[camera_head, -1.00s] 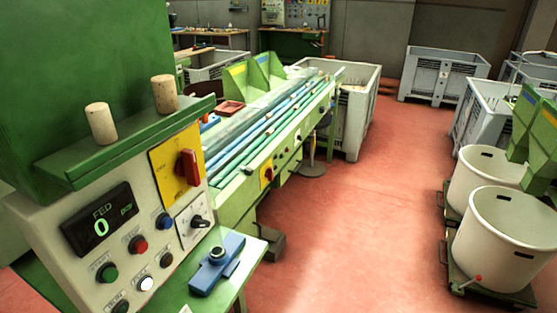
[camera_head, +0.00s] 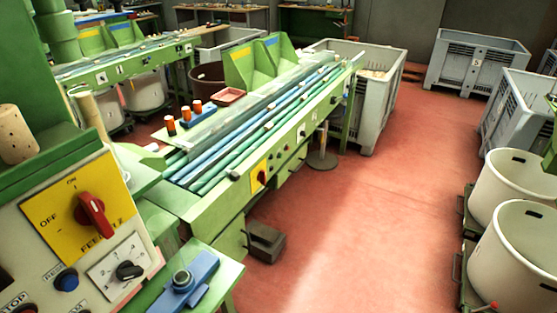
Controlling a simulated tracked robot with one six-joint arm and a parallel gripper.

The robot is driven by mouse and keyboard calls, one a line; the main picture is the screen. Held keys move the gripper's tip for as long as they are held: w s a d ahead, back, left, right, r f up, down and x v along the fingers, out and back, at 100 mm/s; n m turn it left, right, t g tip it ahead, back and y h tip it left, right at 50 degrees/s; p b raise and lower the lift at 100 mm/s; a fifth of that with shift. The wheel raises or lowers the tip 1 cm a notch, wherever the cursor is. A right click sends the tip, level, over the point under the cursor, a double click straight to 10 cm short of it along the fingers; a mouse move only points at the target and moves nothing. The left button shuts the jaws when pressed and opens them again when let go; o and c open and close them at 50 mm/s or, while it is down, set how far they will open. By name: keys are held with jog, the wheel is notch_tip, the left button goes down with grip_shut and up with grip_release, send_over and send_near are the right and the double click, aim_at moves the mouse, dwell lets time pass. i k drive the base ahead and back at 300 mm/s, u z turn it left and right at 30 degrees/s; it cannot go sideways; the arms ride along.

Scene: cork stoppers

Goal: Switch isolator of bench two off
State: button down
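A yellow plate (camera_head: 62,236) with a red rotary handle (camera_head: 93,214) is on the near cream control panel at left. It is marked ON at the top and OFF at the left; the lettering below is hard to read. The handle appears to stand along the panel's upright, nearer the ON mark. A long green bench (camera_head: 222,215) with blue and green rails carries a smaller yellow plate with a red knob (camera_head: 262,177) on its front side. That knob's setting is too small to tell, and I cannot tell which is bench two's isolator. My gripper is not in view.
A dark pedal box (camera_head: 264,243) and a round-based stand (camera_head: 322,158) are on the floor beside the bench. White tubs (camera_head: 513,258) on trolleys and grey crates (camera_head: 475,62) stand at right. The red floor (camera_head: 365,220) between is open. Another green bench (camera_head: 110,72) is behind.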

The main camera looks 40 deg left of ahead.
aim_at(261, 176)
jog(key=i, duration=2.3)
jog(key=u, duration=2.95)
